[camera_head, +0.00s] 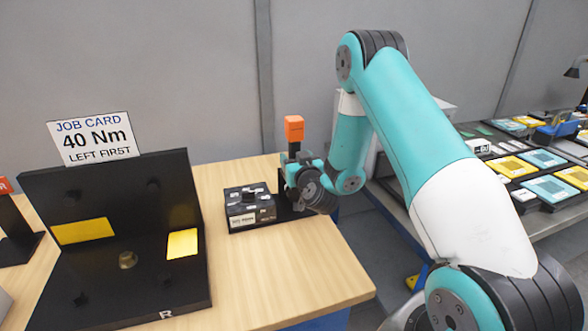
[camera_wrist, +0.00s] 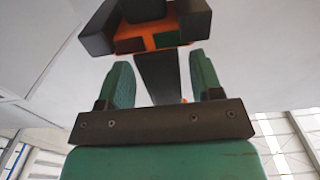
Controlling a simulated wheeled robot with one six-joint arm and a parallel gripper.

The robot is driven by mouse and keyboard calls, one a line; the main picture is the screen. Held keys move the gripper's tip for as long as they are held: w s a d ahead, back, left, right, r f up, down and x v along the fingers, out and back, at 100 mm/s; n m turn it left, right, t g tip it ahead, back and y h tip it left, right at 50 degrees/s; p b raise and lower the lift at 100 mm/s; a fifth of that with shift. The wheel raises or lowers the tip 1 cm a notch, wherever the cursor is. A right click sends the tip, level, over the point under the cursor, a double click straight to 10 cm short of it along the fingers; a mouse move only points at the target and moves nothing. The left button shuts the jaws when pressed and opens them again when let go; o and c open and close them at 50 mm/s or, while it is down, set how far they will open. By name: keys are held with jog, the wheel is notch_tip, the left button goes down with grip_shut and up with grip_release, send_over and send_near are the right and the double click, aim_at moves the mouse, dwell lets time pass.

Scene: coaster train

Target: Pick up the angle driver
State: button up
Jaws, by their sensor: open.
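An upright tool with an orange block on top, which looks like the angle driver (camera_head: 294,128), stands at the back of the wooden table in the head view. My gripper (camera_head: 291,163) is at its lower part, and my wrist hides much of it. In the wrist view the tool's orange and black head (camera_wrist: 146,42) is above the fingertips. Its dark shaft (camera_wrist: 157,78) runs down between the two green fingers of my gripper (camera_wrist: 162,80). The fingers are open, with a gap visible on each side of the shaft.
A black box with several small parts (camera_head: 240,222) sits left of my gripper. A black fixture panel (camera_head: 110,205) with yellow patches and a "40 Nm LEFT FIRST" job card (camera_head: 93,138) stands at the left. The table's right front is clear. Another bench (camera_head: 535,232) with several coloured trays is at right.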

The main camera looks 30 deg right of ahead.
jog(key=shift+w+a, duration=0.1)
jog(key=shift+a, duration=0.15)
grip_shut()
jog(key=shift+r, duration=0.15)
jog(key=shift+d, duration=0.1)
